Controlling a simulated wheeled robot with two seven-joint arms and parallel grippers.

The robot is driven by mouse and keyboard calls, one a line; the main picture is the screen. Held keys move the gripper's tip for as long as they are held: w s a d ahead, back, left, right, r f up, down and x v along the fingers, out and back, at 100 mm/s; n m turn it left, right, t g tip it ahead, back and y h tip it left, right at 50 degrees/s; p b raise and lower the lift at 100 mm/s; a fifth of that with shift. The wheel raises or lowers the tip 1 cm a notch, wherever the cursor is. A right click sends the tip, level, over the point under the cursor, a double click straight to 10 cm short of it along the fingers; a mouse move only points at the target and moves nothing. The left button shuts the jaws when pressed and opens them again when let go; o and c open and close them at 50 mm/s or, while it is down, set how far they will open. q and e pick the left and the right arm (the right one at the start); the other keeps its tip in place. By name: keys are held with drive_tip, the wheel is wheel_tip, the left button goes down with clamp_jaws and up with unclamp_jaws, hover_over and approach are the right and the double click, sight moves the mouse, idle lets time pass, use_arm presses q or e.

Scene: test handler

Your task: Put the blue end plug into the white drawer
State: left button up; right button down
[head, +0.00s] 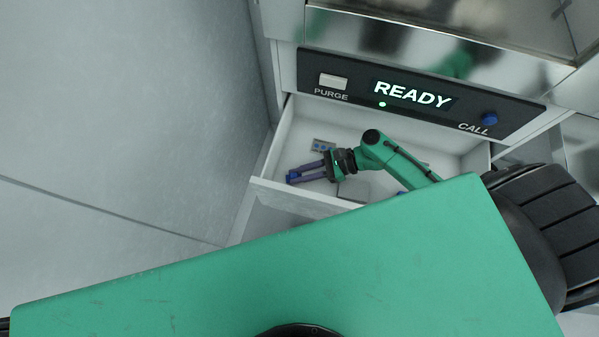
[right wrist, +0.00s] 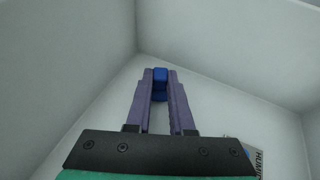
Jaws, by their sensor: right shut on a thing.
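The white drawer (head: 300,197) is pulled open below the black panel in the head view. My right gripper (head: 293,175) is inside the drawer's outline, near its left front corner, with its purple fingers pointing left. It is shut on the blue end plug (right wrist: 160,76), which shows between the fingertips in the right wrist view, where white drawer walls surround it. The fingers (right wrist: 159,85) hide part of the plug. I cannot tell whether the plug touches the drawer floor. My left gripper is out of view.
A small card with blue marks (head: 322,146) lies in the drawer behind my gripper. A printed label (right wrist: 256,160) shows at the lower right of the wrist view. The black panel (head: 345,88) reads READY, with a blue CALL button (head: 489,119) and a PURGE button (head: 333,81).

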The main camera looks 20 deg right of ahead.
drive_tip(key=c, duration=0.8)
unclamp_jaws()
drive_tip(key=shift+d+r, duration=0.25)
drive_tip(key=shift+d, duration=0.05)
drive_tip(key=v, duration=0.6)
drive_tip(key=shift+d+r, duration=0.2)
drive_tip(key=shift+d, duration=0.15)
drive_tip(key=shift+p, duration=0.3)
